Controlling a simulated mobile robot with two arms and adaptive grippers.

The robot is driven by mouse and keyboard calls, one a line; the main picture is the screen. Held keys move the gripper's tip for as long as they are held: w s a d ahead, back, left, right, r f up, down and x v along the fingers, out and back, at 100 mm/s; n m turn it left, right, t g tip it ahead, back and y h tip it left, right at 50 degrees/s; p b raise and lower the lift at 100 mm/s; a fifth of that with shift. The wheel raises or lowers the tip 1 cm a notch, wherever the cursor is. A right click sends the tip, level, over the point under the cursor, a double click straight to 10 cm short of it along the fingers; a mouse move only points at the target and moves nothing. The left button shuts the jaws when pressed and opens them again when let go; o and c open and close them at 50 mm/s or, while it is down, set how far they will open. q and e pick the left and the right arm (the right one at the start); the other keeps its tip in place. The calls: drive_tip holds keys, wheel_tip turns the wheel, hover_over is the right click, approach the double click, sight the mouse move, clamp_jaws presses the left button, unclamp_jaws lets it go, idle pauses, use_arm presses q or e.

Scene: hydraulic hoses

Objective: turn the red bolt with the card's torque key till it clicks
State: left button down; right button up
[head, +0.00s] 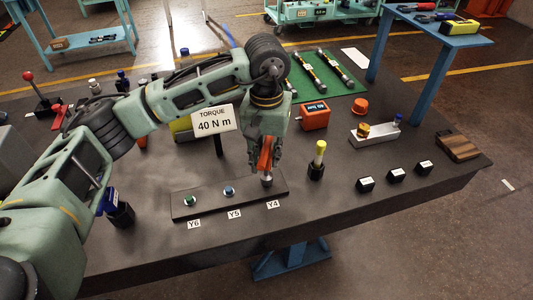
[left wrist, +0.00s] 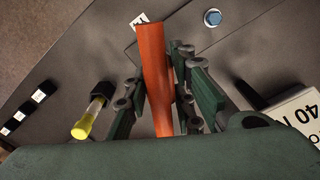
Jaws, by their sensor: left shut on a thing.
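My left gripper (head: 264,150) is shut on an orange-red torque key (head: 266,158), held upright over the Y4 end of the dark bolt plate (head: 208,206). The key's metal lower end reaches down to the plate there and hides the bolt at Y4. I cannot tell whether it is seated. In the left wrist view the key (left wrist: 154,60) stands between both fingers (left wrist: 160,95). A blue bolt (head: 229,190) sits at Y5 and a green bolt (head: 190,201) at Y6. The card (head: 212,122) reads "TORQUE 40 N m". My right gripper is not in view.
A yellow key (head: 319,154) stands in a black holder right of the plate, and a blue key (head: 109,202) stands at the left. Small black labelled blocks (head: 366,184) line the right front. An orange box (head: 315,116) and green mat (head: 345,85) lie behind.

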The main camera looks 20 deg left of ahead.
use_arm(q)
drive_tip(key=shift+f, duration=0.15)
drive_tip(key=shift+m+b, duration=0.4)
drive_tip(key=shift+b, duration=0.15)
drive_tip(key=shift+m+b, duration=0.55)
drive_tip(key=shift+m, duration=0.25)
drive_tip(key=shift+m+b, duration=1.3)
drive_tip(key=shift+m, duration=0.4)
idle(0.5)
drive_tip(key=shift+m+b, duration=1.3)
drive_tip(key=shift+m, duration=1.6)
